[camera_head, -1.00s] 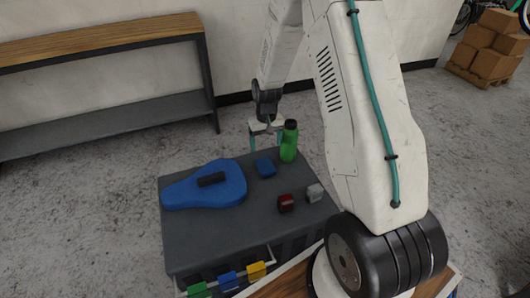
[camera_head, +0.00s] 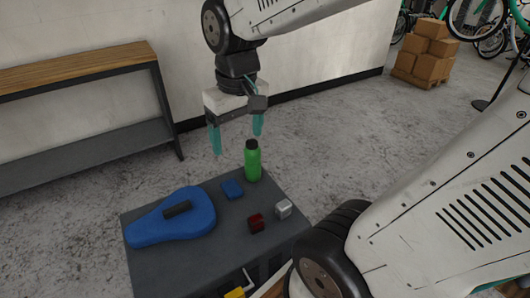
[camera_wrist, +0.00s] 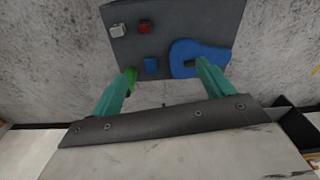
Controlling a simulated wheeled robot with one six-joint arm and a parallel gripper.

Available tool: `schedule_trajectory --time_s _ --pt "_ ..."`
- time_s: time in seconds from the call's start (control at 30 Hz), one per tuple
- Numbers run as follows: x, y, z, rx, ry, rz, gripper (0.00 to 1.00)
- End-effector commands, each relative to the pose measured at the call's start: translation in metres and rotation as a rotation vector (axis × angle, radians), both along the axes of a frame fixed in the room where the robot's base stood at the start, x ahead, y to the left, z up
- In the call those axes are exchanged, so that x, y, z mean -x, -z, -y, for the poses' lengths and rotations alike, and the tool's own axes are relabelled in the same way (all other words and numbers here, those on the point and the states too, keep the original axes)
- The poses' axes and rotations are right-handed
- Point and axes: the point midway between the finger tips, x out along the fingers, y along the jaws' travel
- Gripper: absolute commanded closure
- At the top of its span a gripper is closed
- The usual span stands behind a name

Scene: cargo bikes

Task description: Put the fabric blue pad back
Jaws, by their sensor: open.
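A large blue saddle-shaped piece (camera_head: 160,226) lies flat on the left of the dark grey cabinet top (camera_head: 230,258), with a black object (camera_head: 178,209) on it. A small blue pad-like block (camera_head: 232,189) lies to its right, near the green bottle. I cannot tell from the pictures which one is fabric. Both show in the wrist view, the large piece (camera_wrist: 190,48) right of the small block (camera_wrist: 151,65). My gripper (camera_head: 238,140) is open and empty, above and behind the cabinet's far edge, apart from everything. Its teal fingers (camera_wrist: 165,75) point toward the cabinet top.
An upright green bottle (camera_head: 252,162) stands at the far edge, below my gripper. A red block (camera_head: 256,223) and a silver-grey block (camera_head: 283,209) lie at the right. A wood-topped bench (camera_head: 78,68) stands along the wall. Stacked boxes (camera_head: 426,55) are at the back right.

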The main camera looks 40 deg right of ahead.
Motion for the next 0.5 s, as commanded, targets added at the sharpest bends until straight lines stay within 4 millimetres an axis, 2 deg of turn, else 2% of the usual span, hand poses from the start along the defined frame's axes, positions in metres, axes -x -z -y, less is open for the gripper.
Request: schedule_trajectory --time_s 0.03,0.1,0.2,0.33,0.5 --pt "0.020 -0.008 -0.004 0.002 -0.010 0.016 0.20" --pt "0.045 -0.014 -0.009 0.004 -0.022 0.023 0.20" --pt "0.073 -0.018 -0.013 0.005 -0.034 0.031 0.20" --pt "0.095 -0.019 -0.018 0.005 -0.045 0.036 0.20" --pt "0.103 -0.018 -0.020 0.005 -0.047 0.036 0.20"
